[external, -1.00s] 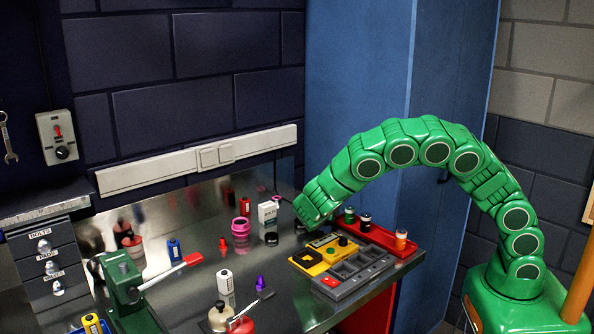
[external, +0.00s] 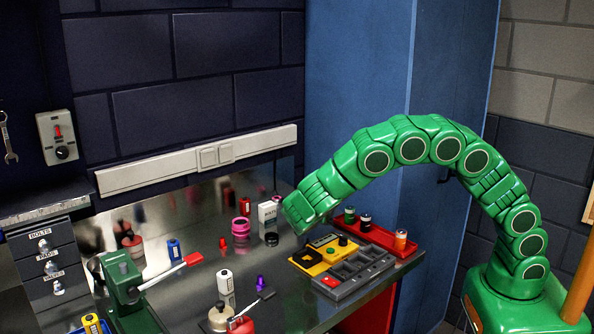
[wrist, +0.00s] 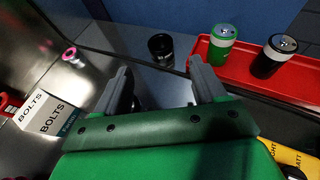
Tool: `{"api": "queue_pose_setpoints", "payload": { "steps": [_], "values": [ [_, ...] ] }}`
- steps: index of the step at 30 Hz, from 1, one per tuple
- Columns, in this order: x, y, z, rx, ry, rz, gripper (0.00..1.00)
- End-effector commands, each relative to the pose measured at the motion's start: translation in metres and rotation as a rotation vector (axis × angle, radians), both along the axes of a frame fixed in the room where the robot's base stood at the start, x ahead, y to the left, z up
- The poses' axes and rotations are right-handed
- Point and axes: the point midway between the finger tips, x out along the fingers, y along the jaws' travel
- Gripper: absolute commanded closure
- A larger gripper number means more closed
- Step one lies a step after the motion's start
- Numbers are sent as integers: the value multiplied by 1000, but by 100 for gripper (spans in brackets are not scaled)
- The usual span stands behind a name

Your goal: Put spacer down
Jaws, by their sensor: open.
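My gripper (wrist: 160,82) is open in the wrist view, its two grey fingers apart. No spacer is clearly held between them; a small dark patch by the left finger is too unclear to name. A dark hollow cylinder (wrist: 160,48) stands upright on the bench beyond the fingertips, apart from them. A pink ring (wrist: 70,55) is on the bench farther left. I cannot tell which of these, if either, is the spacer. In the external view the green hand (external: 308,210) hangs low over the back of the bench and hides its fingers.
A white BOLTS box (external: 268,213) stands left of the hand, with a black ring (external: 271,239) in front. A red tray (external: 378,238) with small canisters lies to the right. A yellow case (external: 312,261) and a grey compartment tray (external: 352,278) lie in front.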

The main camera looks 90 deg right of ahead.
Motion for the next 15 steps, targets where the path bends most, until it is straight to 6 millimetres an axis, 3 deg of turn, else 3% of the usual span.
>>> {"api": "queue_pose_setpoints", "payload": {
  "steps": [7,15],
  "values": [
    [4,16,6,1,0,1,30],
    [9,17,12,4,4,28,30]
  ]
}}
